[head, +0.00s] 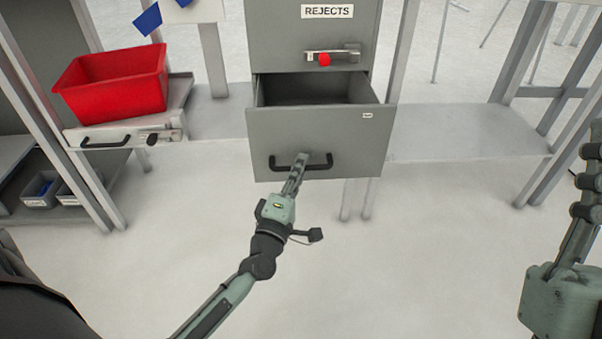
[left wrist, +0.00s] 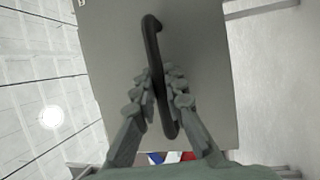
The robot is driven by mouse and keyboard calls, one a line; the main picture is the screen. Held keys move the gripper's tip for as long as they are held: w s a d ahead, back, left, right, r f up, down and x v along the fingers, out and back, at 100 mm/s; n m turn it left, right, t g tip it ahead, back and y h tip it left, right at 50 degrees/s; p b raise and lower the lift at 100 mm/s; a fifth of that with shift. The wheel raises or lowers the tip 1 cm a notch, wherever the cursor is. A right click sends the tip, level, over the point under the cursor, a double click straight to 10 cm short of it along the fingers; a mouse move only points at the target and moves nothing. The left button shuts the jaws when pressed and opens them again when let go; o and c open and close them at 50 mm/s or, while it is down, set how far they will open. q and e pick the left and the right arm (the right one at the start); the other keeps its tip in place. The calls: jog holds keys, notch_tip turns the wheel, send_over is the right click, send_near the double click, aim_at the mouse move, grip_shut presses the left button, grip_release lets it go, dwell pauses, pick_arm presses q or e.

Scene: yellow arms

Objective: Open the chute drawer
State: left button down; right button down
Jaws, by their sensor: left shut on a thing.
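The grey chute drawer (head: 320,138) sits under the "REJECTS" label and stands partly pulled out, with its dark inside (head: 312,92) showing from above. A black bar handle (head: 320,166) is fixed low on its front. My left gripper (head: 299,163) is shut on the handle. In the left wrist view the gripper's fingers (left wrist: 162,90) lie on both sides of the black handle (left wrist: 151,40), against the grey drawer front (left wrist: 196,40). My right gripper (head: 588,165) is at the right edge of the head view, away from the drawer, and its jaw opening cannot be made out.
Above the drawer is a panel with a metal latch and a red knob (head: 324,59). A red bin (head: 112,84) stands at the left above a shallow drawer with a black handle (head: 106,142). A low grey shelf (head: 465,132) is at the right. The floor in front is clear.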

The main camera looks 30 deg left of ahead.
pick_arm(q)
jog(key=c, duration=1.6)
grip_release()
jog(key=shift+o, duration=0.2)
jog(key=v, duration=1.2)
